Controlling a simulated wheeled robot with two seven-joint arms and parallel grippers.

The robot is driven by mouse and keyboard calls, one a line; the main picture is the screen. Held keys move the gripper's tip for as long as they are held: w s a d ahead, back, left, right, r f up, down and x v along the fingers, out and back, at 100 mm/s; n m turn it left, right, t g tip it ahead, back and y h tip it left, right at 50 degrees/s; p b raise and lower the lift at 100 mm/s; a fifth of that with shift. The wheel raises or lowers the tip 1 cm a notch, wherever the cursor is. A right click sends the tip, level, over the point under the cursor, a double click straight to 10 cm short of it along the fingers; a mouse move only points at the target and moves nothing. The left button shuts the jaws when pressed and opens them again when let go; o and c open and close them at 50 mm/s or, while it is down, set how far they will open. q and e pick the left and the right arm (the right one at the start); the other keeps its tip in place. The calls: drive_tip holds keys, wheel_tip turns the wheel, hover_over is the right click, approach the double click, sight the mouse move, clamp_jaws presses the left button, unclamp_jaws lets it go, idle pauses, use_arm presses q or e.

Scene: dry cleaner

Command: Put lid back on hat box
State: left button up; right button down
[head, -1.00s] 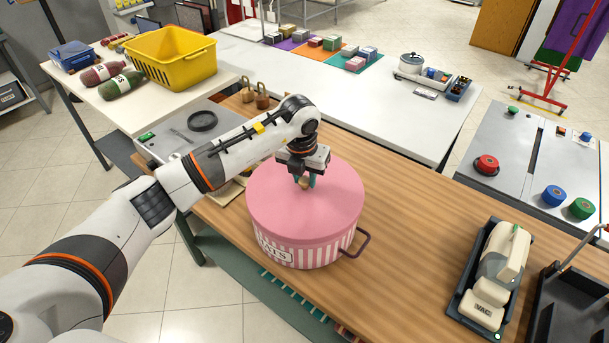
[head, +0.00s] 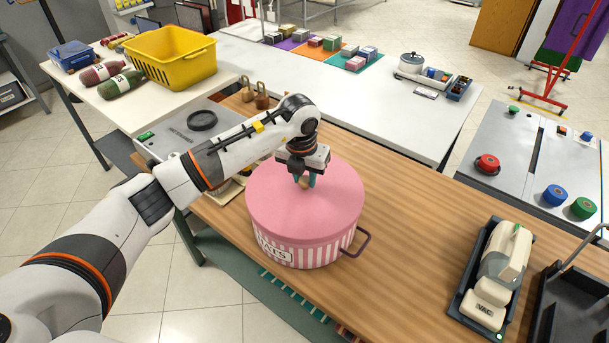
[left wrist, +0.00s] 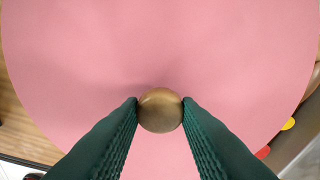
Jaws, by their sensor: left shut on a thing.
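The pink lid (head: 330,205) sits on top of the pink-and-white striped hat box (head: 310,257) on the wooden counter, covering its opening. The lid looks level, though its far edge is partly hidden by my arm. My left gripper (head: 304,182) is shut on the lid's round brass knob, at the lid's middle. The left wrist view shows the knob (left wrist: 160,110) between the green fingertips, with the pink lid (left wrist: 150,50) filling most of the picture. My right gripper does not show.
A handle (head: 360,243) sticks out at the box's right side. A cream VAC device (head: 497,262) in a dark tray stands at the right. The wooden counter (head: 415,225) between is clear. A yellow basket (head: 172,62) stands on the white table at the back left.

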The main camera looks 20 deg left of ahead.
use_arm(q)
drive_tip(key=o, duration=1.6)
drive_tip(key=shift+c, duration=0.2)
drive_tip(key=shift+r, duration=0.1)
drive_tip(key=shift+r+p, duration=1.95)
drive_tip(key=shift+r, duration=1.5)
drive_tip(key=shift+c, duration=0.6)
clamp_jaws()
